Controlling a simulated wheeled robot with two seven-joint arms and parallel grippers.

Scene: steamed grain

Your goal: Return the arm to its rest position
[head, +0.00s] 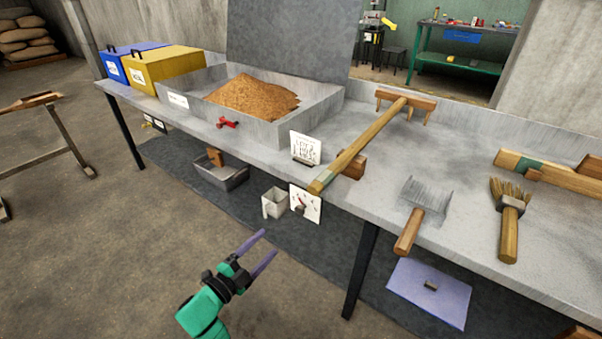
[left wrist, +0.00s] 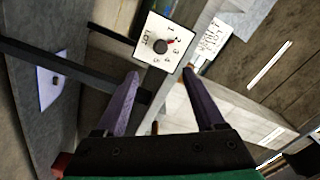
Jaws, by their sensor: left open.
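My left gripper (head: 256,256) has purple fingers on a green arm. It is open and empty in the air in front of the grey bench, over the floor. In the left wrist view the gripper (left wrist: 160,90) shows its two fingers spread apart, with a white dial plate (left wrist: 160,46) beyond them. My right gripper is not in view.
The grey bench (head: 385,160) holds a tray (head: 186,112) of brown grain (head: 252,96), a wooden rake (head: 365,142), a scraper (head: 424,203) and a brush (head: 510,215). A blue box (head: 118,66) and yellow box (head: 165,68) stand at left.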

